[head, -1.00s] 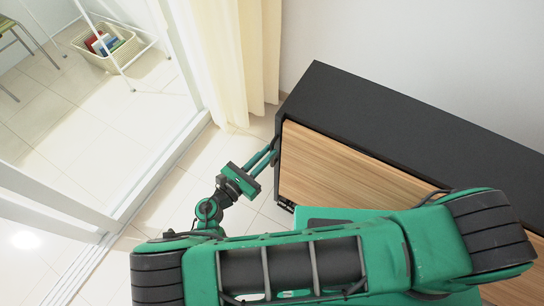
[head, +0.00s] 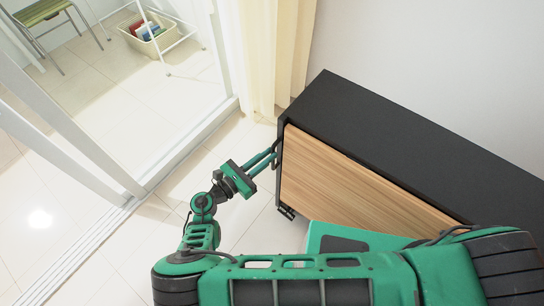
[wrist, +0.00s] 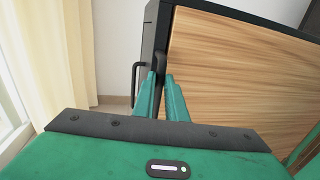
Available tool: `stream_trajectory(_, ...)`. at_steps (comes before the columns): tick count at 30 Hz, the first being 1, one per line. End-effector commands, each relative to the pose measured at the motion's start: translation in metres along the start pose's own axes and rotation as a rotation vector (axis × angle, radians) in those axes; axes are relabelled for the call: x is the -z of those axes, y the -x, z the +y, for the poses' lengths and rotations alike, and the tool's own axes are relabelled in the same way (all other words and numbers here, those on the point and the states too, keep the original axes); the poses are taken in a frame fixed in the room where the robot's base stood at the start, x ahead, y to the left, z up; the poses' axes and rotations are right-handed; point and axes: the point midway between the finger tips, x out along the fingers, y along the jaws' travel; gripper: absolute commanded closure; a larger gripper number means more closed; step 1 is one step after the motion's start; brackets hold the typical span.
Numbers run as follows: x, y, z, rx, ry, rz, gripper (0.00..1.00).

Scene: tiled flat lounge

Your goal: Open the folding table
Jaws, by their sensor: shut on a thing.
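The folding table (head: 350,180) looks like a long black-topped unit with a wood-grain front panel. It stands against the wall at the right of the head view, and its panel also fills the right of the wrist view (wrist: 235,80). My gripper (head: 274,154) is at the panel's left edge. In the wrist view its two green fingers (wrist: 162,78) close around a dark handle-like part (wrist: 160,60) by that edge; the exact grip is partly hidden. A second dark handle (wrist: 137,78) shows just left of the fingers. My arm hides the panel's lower right.
A cream curtain (head: 270,55) hangs left of the table. A sliding glass door (head: 75,140) and its floor track are at left. Beyond it are a basket (head: 150,35) and a green chair (head: 42,12).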

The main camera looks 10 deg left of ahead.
Motion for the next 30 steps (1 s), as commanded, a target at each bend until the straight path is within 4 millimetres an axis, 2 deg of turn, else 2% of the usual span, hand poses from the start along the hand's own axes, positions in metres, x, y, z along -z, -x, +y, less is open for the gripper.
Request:
stream_trajectory(14, 0.0002, 0.0038, 0.0029, -0.005, -0.004, 0.006, 1.00)
stream_trajectory(15, 0.0003, 0.0037, 0.0027, -0.004, -0.003, 0.007, 0.86)
stream_trajectory(17, 0.0005, 0.0032, 0.0024, -0.003, -0.003, 0.007, 0.72)
stream_trajectory(18, 0.0005, 0.0023, 0.0020, -0.002, -0.003, 0.006, 0.70)
stream_trajectory(30, 0.0001, -0.0038, 0.0003, 0.014, -0.002, 0.002, 0.70)
